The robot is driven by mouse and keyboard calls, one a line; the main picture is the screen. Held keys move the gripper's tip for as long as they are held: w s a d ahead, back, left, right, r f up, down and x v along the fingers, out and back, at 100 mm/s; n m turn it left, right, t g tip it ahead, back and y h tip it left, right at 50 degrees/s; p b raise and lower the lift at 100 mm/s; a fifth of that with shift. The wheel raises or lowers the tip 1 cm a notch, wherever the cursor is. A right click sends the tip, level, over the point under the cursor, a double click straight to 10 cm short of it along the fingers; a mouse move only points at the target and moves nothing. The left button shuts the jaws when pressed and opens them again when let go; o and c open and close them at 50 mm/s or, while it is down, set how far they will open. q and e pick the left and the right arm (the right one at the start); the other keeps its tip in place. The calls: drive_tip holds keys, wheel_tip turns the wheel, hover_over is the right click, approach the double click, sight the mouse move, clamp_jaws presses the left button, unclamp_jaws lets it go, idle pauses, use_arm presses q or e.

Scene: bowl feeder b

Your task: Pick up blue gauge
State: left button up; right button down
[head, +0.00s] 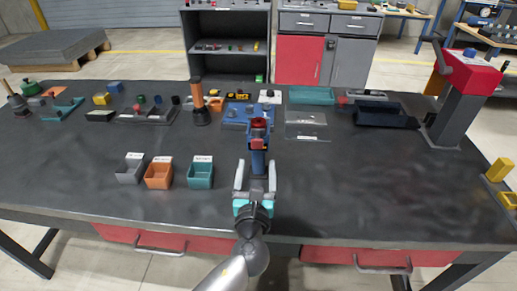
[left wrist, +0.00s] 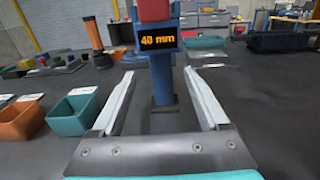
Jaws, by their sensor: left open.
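The blue gauge (head: 258,157) stands upright on the dark workbench, with a red top and a blue post. In the left wrist view the blue gauge (left wrist: 163,78) carries a black display reading "40 mm" in orange. My left gripper (head: 256,168) is open and empty, coming from the front edge of the bench. In the left wrist view the post shows between the two fingers of the left gripper (left wrist: 160,76), with a gap on each side. I cannot tell how far the fingertips reach past the post. My right gripper is out of view.
Grey (head: 130,175), orange (head: 158,184) and teal (head: 201,184) bins stand to the left. Behind the gauge are an orange-topped post (head: 200,103), a blue fixture (head: 237,119) and a clear tray (head: 306,133). A red-headed press (head: 462,85) stands at right.

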sight(258, 154)
use_arm(q)
drive_tip(key=w, duration=0.3)
drive_tip(key=shift+w+b, duration=0.35)
drive_tip(key=shift+b, duration=0.05)
drive_tip(key=shift+w, duration=0.25)
drive_tip(key=c, duration=0.6)
clamp_jaws()
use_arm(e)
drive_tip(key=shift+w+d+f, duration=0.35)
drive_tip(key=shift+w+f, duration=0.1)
